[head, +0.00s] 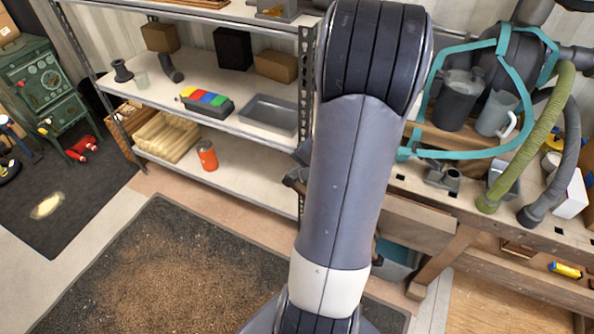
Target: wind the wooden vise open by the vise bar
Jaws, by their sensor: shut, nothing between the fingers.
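My raised arm fills the middle of the head view and covers the left end of the wooden workbench (503,228). A thick wooden board (418,213) shows at the bench's front just right of my arm; it may be part of the wooden vise, but I cannot tell. I cannot make out the vise bar. Small dark parts (296,180) stick out left of my arm, and I cannot tell what they belong to.
A metal shelf (222,133) at the left holds boxes, a grey tray (268,115) and an orange container (207,155). A dark mat (150,240) covers open floor.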

